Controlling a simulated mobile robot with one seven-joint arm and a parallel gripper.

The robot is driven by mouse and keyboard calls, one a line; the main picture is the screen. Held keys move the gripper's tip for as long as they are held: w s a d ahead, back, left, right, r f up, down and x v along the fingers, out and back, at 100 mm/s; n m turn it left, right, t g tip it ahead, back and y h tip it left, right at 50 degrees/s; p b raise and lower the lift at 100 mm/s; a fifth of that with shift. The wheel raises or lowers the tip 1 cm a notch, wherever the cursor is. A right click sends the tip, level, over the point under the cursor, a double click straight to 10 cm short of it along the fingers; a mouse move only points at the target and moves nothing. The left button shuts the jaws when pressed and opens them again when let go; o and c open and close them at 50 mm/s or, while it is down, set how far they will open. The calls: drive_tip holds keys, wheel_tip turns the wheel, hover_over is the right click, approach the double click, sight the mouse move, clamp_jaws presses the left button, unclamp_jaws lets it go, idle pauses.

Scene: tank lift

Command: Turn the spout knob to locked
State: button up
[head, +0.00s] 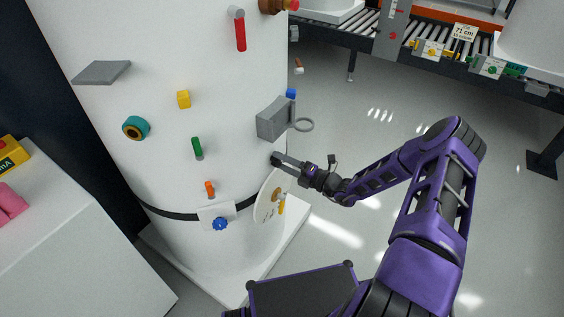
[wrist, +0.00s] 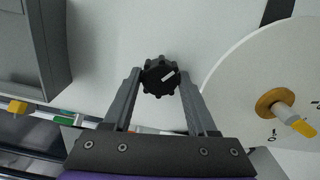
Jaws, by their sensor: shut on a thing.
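A black lobed knob (wrist: 160,76) with a white mark sits on the white tank (head: 185,60). In the wrist view it lies between the fingertips of my gripper (wrist: 160,82), which is shut on it. The white mark slants, rising to the right. No locked label is readable beside the knob. In the head view my gripper (head: 277,160) reaches the tank's right side, below a grey box (head: 271,121) with a ring; the knob is mostly hidden by the fingers there.
Right of the knob in the wrist view is a round white dial (wrist: 240,90) with a yellow-tipped handle (wrist: 296,120). Other knobs, a blue one (head: 220,224) and a green one (head: 197,148), dot the tank. A roller conveyor (head: 450,60) stands behind; open floor lies right.

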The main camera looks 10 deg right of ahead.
drive_tip(key=m, duration=0.5)
drive_tip(key=shift+m, duration=0.3)
drive_tip(key=m, duration=0.5)
drive_tip(key=shift+m, duration=0.4)
drive_tip(key=o, duration=1.4)
drive_tip(key=shift+c, duration=0.2)
drive_tip(key=shift+d, duration=0.1)
drive_tip(key=v, duration=1.7)
drive_tip(key=shift+s, duration=0.2)
drive_tip(key=shift+d+r, duration=0.1)
